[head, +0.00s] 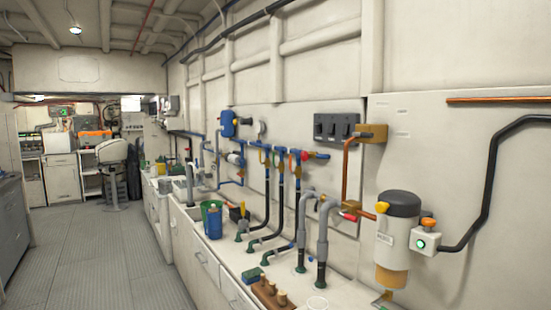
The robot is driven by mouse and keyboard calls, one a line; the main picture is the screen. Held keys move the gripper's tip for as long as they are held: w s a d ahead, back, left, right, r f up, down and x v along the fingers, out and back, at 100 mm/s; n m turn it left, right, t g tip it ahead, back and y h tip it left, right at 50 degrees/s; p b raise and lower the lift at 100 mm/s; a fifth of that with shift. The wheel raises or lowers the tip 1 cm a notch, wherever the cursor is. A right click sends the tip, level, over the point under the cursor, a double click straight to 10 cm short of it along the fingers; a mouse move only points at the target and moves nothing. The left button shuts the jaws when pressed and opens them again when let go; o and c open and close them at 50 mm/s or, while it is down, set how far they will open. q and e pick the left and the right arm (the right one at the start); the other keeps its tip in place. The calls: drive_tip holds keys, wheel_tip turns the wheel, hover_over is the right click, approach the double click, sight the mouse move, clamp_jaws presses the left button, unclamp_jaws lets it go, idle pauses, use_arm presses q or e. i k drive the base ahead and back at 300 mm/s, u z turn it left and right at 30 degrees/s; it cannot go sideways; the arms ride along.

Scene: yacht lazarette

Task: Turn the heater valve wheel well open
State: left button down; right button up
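I cannot tell for sure which part is the heater valve wheel. A small red round knob (304,156) sits on the blue pipe manifold (275,149) on the right wall. A red handle (348,216) is on the copper pipe left of a dark-capped cylinder unit (393,238). An orange knob (428,223) sits on top of a white box with a green light (421,243), right of that unit. None of my grippers shows in this view.
A black switch panel (337,126) is above. The grey floor (95,255) is clear at left.

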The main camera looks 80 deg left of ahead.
sight(304, 155)
drive_tip(key=u, duration=2.2)
